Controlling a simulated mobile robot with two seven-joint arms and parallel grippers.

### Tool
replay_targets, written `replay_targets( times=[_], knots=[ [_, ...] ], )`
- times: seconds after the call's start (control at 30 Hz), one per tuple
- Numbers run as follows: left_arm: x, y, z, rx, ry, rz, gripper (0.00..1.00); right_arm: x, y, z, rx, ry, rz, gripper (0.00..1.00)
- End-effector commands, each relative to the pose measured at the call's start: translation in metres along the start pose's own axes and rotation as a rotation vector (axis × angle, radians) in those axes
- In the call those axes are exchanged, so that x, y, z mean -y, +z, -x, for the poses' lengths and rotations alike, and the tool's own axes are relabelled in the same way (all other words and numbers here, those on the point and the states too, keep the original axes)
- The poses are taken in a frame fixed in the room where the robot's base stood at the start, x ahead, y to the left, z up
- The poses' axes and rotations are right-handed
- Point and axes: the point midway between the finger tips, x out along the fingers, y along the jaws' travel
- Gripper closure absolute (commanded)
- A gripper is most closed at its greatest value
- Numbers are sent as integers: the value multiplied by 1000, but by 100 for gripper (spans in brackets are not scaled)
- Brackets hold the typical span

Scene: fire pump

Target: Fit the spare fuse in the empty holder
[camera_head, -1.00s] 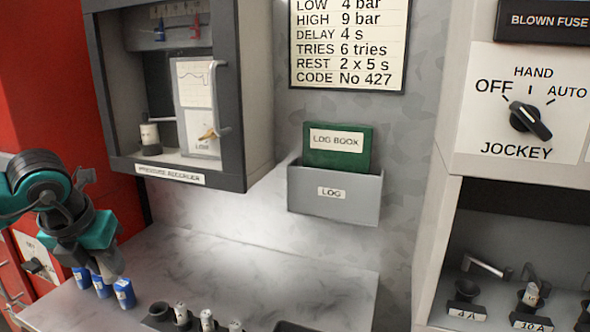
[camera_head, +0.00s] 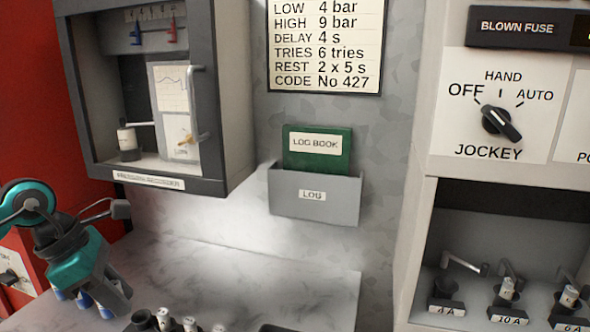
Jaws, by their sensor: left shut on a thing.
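On the right, in a recess, the 4 A holder (camera_head: 444,288) is a black cup with no fuse visible. The 10 A holder (camera_head: 507,302) and the 6 A holder (camera_head: 570,310) beside it each hold a white fuse. A rack at the bottom edge has an empty black cup (camera_head: 142,319) and several white fuses (camera_head: 190,323). My right gripper is out of view.
A pressure recorder cabinet (camera_head: 225,100) overhangs the bench at the left. A log holder (camera_head: 314,210) with a green log book (camera_head: 317,162) is on the wall. Levers (camera_head: 464,263) stand behind the fuse holders.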

Motion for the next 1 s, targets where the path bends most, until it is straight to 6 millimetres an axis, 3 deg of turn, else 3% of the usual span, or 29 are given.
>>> replay_targets(
  times=[0.47,1.0],
  knots=[
    [24,19,-22,-1,-271,-651,100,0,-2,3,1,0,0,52],
    [61,41,-47,-4,-629,-1512,100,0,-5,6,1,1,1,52]
  ],
)
